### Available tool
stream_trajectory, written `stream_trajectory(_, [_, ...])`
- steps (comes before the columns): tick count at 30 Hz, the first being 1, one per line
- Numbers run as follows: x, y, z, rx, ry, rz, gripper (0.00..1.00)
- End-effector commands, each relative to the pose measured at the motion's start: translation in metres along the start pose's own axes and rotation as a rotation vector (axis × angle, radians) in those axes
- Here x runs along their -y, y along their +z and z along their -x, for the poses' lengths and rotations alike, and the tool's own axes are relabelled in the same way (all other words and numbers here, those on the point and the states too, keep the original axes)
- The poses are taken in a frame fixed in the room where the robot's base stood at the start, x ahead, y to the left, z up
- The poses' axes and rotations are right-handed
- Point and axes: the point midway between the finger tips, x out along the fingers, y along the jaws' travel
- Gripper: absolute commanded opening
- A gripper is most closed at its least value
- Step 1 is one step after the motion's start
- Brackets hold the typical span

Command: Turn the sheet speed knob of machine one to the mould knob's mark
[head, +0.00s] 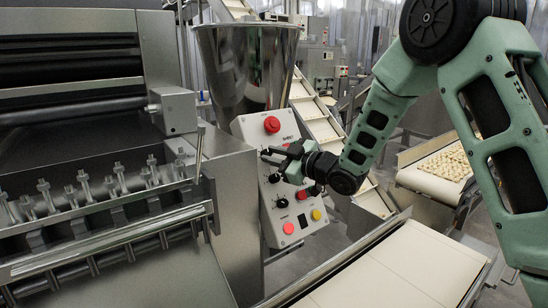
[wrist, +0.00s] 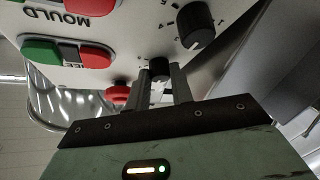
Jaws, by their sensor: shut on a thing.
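The control panel (head: 291,225) is a pale plate with buttons and dark knobs, standing below a steel hopper. My gripper (head: 268,156) is at its upper part, just below the SHEET lettering. In the wrist view my gripper (wrist: 164,80) has its two fingers shut on a small dark knob (wrist: 159,68), which seems to be the sheet speed knob; the fingers hide its sides and pointer. A larger black knob (wrist: 196,26) with a light pointer line and scale marks shows beyond it. The MOULD lettering appears upside down at upper left. In the head view, dark knobs (head: 275,178) sit lower on the panel.
A red mushroom button (head: 272,124) sits above my gripper, close to the fingers in the wrist view (wrist: 118,93). Red and green buttons (wrist: 75,52) lie left there. The steel machine (head: 232,220) stands left of the panel, a pale conveyor (head: 400,265) at front right.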

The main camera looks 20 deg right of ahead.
Motion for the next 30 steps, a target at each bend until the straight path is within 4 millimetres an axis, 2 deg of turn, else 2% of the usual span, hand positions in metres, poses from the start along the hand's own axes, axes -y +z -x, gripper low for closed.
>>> stream_trajectory(5, [0.0, 0.001, 0.0, 0.002, 0.001, 0.0, 0.0])
stream_trajectory(6, [0.0, 0.001, 0.0, 0.002, 0.001, -0.001, 0.28])
stream_trajectory(8, [0.0, 0.001, 0.0, 0.002, 0.001, -0.001, 0.44])
stream_trajectory(16, [0.0, 0.0, 0.0, 0.0, 0.001, -0.001, 0.44])
stream_trajectory(20, [0.0, 0.001, 0.007, 0.001, 0.002, -0.001, 0.44])
stream_trajectory(23, [0.0, 0.002, 0.021, 0.002, 0.003, -0.001, 0.44])
stream_trajectory(30, [0.0, 0.002, 0.075, 0.002, 0.005, -0.001, 0.44])
